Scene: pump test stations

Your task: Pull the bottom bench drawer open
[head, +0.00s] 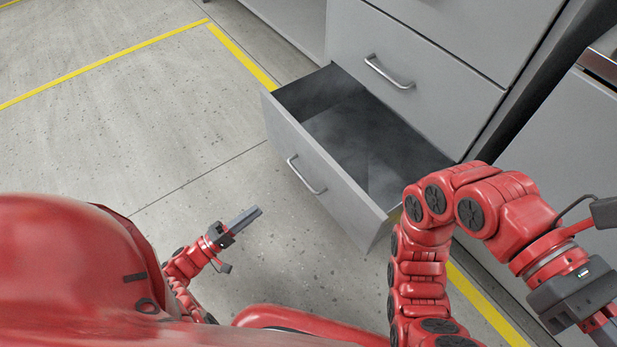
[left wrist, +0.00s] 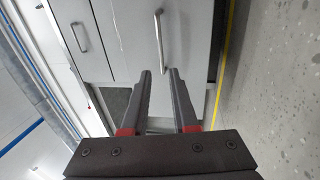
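The bottom bench drawer (head: 335,185) stands well out from the grey bench, and its dark inside looks empty. Its bar handle (head: 306,174) is on the front panel. My left gripper (head: 252,215) is in front of the drawer, clear of the handle, with nothing held. In the left wrist view its two fingers (left wrist: 160,72) are apart, and the handle (left wrist: 158,40) shows beyond the fingertips, roughly in line with the gap. My right gripper (head: 608,325) is at the lower right edge of the head view, cut off, so its fingers cannot be judged.
The closed drawer above has its own handle (head: 388,72), also in the left wrist view (left wrist: 80,37). A grey cabinet (head: 570,135) stands to the right. Yellow floor lines (head: 100,65) run by the bench. The floor (head: 150,125) left of the drawer is clear.

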